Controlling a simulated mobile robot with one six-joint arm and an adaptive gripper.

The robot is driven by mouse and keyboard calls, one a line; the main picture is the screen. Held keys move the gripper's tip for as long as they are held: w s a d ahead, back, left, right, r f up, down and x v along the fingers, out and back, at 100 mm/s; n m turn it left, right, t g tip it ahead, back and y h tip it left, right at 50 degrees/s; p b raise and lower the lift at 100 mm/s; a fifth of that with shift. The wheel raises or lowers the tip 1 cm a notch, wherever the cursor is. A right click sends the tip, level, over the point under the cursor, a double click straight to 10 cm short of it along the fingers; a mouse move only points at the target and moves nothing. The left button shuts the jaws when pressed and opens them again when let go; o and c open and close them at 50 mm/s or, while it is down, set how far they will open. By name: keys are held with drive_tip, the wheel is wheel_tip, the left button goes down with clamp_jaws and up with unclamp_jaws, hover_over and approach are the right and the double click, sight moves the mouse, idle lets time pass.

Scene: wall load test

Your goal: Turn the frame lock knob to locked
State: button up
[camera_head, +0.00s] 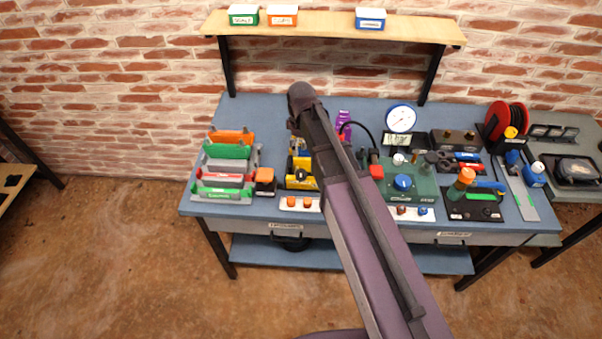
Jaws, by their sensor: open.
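Two knobs show on the bench, and I cannot tell which is the frame lock knob. A black knob (300,174) sits on the front of a yellow unit (303,185), which my arm partly covers on its right side. A blue knob (403,182) sits on top of a green box (422,184) right of my arm. No lock marking is readable at this size. My arm rises from the bottom of the view across the middle of the bench. I cannot make out my gripper or its fingers.
The blue bench (238,112) stands against a brick wall. A grey rack (254,156) with coloured pieces is at left. A gauge (401,119), an orange-topped bottle (462,181) and a red reel (505,120) are at right.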

sight(301, 173)
drive_tip(key=shift+f, duration=0.15)
wheel_tip(301, 173, down, 14)
drive_tip(key=b, duration=1.3)
drive_tip(key=shift+r+b, duration=0.25)
drive_tip(key=shift+b, duration=0.15)
drive_tip(key=c, duration=1.2)
